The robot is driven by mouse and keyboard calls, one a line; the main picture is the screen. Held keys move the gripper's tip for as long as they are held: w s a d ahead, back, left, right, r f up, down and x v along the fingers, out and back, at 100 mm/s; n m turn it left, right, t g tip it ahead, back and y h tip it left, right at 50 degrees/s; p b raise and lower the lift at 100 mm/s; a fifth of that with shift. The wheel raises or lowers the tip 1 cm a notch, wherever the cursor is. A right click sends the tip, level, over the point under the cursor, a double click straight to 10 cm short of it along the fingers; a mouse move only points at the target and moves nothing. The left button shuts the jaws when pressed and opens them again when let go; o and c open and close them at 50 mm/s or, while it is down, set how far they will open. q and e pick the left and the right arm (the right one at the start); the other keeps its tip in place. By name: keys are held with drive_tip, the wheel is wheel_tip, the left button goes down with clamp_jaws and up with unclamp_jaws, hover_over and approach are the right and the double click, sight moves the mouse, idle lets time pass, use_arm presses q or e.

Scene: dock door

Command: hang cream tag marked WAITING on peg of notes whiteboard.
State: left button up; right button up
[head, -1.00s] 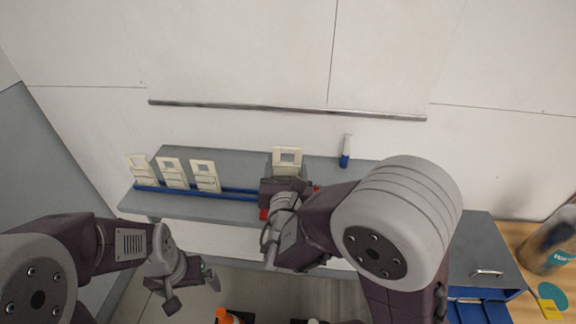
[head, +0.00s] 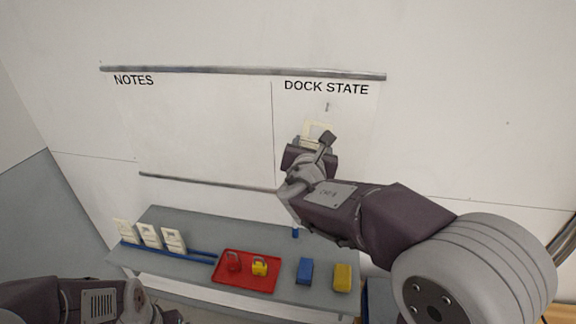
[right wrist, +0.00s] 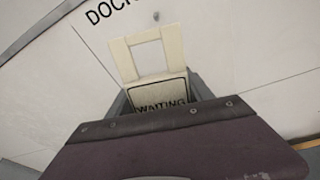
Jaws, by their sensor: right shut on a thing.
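The whiteboard (head: 205,130) on the wall has NOTES at its left and DOCK STATE at its right. One small peg (head: 327,106) sticks out below DOCK STATE; it also shows in the right wrist view (right wrist: 156,17). My right gripper (head: 318,152) is shut on the cream tag (head: 316,125), held upright in front of the board just below the peg. In the right wrist view the tag (right wrist: 172,92) reads WAITING, and its open window frame points up toward the peg. The tag appears off the peg. My left gripper is below the picture; only its arm shows.
A grey shelf (head: 205,220) stands below the board. On it are several cream tags (head: 148,235) in a blue rack, a red tray (head: 232,283) with a red and a yellow padlock, a blue block (head: 305,270) and a yellow block (head: 343,277).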

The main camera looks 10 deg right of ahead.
use_arm(q)
drive_tip(key=shift+s+a+r+p, duration=0.1)
drive_tip(key=shift+a+r+p, duration=0.1)
drive_tip(key=shift+a+r, duration=0.25)
drive_tip(key=shift+s+a+r+p, duration=0.1)
drive_tip(key=shift+a+r+p, duration=0.1)
drive_tip(key=shift+r, duration=0.3)
use_arm(e)
drive_tip(key=w+d+r, duration=0.1)
drive_tip(key=w+d, duration=0.4)
drive_tip(key=w, duration=0.2)
drive_tip(key=shift+w+r+m+g+h, duration=0.2)
drive_tip(key=shift+m+g+h, duration=0.1)
drive_tip(key=shift+m+h, duration=0.1)
drive_tip(key=shift+f, duration=0.1)
